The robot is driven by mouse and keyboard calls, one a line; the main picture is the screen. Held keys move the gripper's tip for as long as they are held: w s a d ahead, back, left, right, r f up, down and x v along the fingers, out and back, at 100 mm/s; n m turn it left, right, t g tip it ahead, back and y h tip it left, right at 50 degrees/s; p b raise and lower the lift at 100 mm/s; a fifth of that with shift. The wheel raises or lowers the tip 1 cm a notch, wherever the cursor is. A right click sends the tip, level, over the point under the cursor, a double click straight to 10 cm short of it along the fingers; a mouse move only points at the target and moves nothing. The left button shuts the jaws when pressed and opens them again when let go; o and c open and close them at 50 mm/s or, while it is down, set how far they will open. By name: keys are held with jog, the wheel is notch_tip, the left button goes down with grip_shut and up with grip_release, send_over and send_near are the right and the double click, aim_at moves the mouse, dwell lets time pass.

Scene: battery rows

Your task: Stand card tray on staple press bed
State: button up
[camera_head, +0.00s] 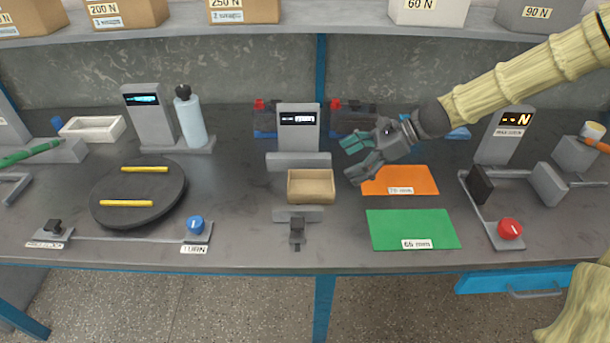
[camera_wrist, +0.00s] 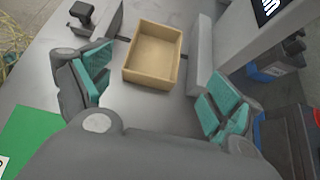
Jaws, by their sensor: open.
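A small open tan tray (camera_head: 311,187), which looks like card, stands upright and empty at mid-bench. It lies between a grey block (camera_head: 299,161) under a display post and a small grey plate with a lever (camera_head: 297,217). It also shows in the wrist view (camera_wrist: 154,54), ahead of my fingers. My gripper (camera_head: 353,157) is open and empty, with teal finger pads, to the right of the tray and apart from it. In the wrist view my gripper (camera_wrist: 155,95) has its fingers spread wide. I cannot tell which fixture is the staple press bed.
Orange (camera_head: 400,181) and green (camera_head: 413,230) mats lie right of the tray. A fixture with a red knob (camera_head: 510,229) stands at the right. A black turntable (camera_head: 138,194) with yellow bars, a bottle (camera_head: 190,119) and a white tray (camera_head: 92,128) are at the left. A shelf (camera_head: 330,36) with boxes runs above.

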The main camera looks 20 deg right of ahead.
aim_at(315, 190)
jog(key=x, duration=0.5)
jog(key=shift+r, duration=0.1)
jog(key=shift+s+a, duration=0.15)
jog(key=shift+a, duration=0.15)
jog(key=shift+x, duration=2.6)
jog(key=shift+s, duration=0.15)
jog(key=c, duration=0.8)
